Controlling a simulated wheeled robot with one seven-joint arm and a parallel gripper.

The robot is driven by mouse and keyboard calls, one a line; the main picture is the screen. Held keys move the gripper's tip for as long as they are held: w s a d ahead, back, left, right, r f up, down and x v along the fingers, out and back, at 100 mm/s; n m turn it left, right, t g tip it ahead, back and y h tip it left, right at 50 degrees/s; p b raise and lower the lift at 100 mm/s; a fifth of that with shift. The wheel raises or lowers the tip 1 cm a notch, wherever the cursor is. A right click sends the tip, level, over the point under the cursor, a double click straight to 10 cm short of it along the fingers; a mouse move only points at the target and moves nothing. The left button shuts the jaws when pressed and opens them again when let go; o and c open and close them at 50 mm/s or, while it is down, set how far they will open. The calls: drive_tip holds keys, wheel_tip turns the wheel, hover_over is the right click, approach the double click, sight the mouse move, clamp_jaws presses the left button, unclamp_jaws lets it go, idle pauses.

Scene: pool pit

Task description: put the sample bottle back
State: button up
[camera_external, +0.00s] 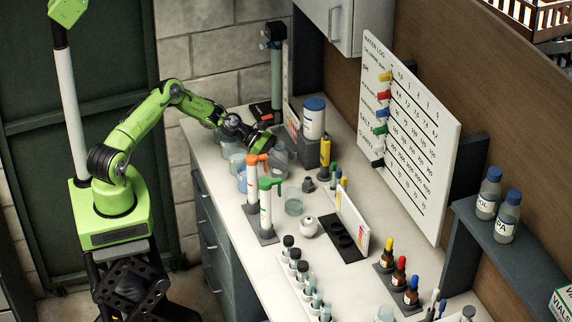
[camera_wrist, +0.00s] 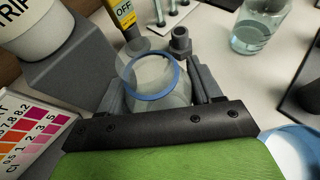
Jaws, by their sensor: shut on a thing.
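My gripper (camera_external: 270,145) is over the far left part of the counter, shut on a clear bottle (camera_external: 281,155) with a blue ring. In the wrist view the bottle's round blue ring (camera_wrist: 152,76) shows between the two dark fingers of my gripper (camera_wrist: 155,92). The bottle's lower part is hidden, and I cannot tell whether it touches the counter. Two grey bottles with blue caps and labels, one (camera_external: 488,194) behind the other (camera_external: 507,218), stand upright on the wall shelf at the right.
Close to my gripper stand a tub labelled STRIP (camera_external: 314,118), a yellow meter (camera_external: 325,152), clear containers (camera_external: 238,162), and orange-handled (camera_external: 257,180) and green-handled (camera_external: 265,208) tubes. A glass beaker (camera_external: 293,206) stands nearer. A white chart board (camera_external: 405,125) stands against the wall.

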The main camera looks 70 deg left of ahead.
drive_tip(key=o, duration=1.2)
drive_tip(key=shift+c, duration=0.2)
